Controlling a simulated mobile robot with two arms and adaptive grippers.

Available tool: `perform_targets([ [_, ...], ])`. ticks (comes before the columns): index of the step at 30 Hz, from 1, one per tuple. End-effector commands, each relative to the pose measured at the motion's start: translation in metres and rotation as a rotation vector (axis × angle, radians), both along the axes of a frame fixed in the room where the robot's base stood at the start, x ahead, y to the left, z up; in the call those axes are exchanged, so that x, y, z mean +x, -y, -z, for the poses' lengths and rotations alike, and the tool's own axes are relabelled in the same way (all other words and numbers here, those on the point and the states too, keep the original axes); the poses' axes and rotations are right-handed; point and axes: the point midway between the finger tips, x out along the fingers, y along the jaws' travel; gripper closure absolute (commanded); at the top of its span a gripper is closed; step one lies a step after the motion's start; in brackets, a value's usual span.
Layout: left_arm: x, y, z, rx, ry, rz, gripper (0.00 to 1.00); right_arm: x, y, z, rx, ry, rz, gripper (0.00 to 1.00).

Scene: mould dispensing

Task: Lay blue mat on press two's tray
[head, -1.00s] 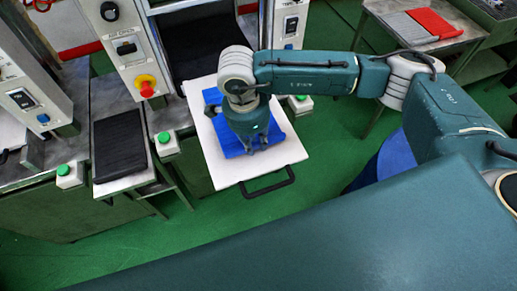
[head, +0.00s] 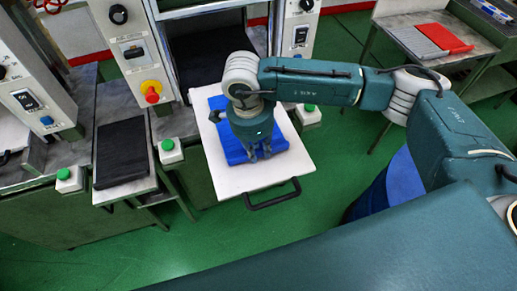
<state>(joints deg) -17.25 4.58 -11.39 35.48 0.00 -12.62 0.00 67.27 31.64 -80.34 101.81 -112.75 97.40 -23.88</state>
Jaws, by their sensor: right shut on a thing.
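The blue mat (head: 223,137) is over the white tray (head: 228,184), which sticks out from the press in the middle and has a black handle at its front. The mat is within the tray's outline, with white showing around it. My right gripper (head: 259,156) points down over the mat's front part and is shut on it. The gripper and wrist hide the middle of the mat. I cannot tell whether the whole mat touches the tray. My left gripper is not in view.
A black mat (head: 122,151) lies on another tray at the left. Green buttons (head: 171,150) flank the trays, and a red emergency knob (head: 151,93) is on the press. A side table (head: 400,38) holds a grey and a red mat (head: 444,38). A blue barrel (head: 397,183) stands at right.

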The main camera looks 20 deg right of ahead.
Motion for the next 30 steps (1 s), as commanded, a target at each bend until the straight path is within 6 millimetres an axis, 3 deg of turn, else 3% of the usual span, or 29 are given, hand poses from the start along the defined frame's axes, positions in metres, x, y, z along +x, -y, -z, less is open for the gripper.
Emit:
perform_targets([
  [17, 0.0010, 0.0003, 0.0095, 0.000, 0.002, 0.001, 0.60, 0.0004, 0.0002, 0.0074, 0.000, 0.001, 0.001, 1.00],
  [18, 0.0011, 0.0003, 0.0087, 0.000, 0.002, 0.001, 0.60, 0.0005, 0.0002, 0.0066, 0.000, 0.002, 0.001, 0.73],
  [21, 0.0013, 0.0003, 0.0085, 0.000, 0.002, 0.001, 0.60, 0.0004, 0.0002, 0.0065, 0.000, 0.001, 0.001, 0.57],
  [30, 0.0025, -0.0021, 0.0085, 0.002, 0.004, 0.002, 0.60, -0.0001, 0.0001, 0.0058, 0.000, 0.000, 0.000, 0.57],
])
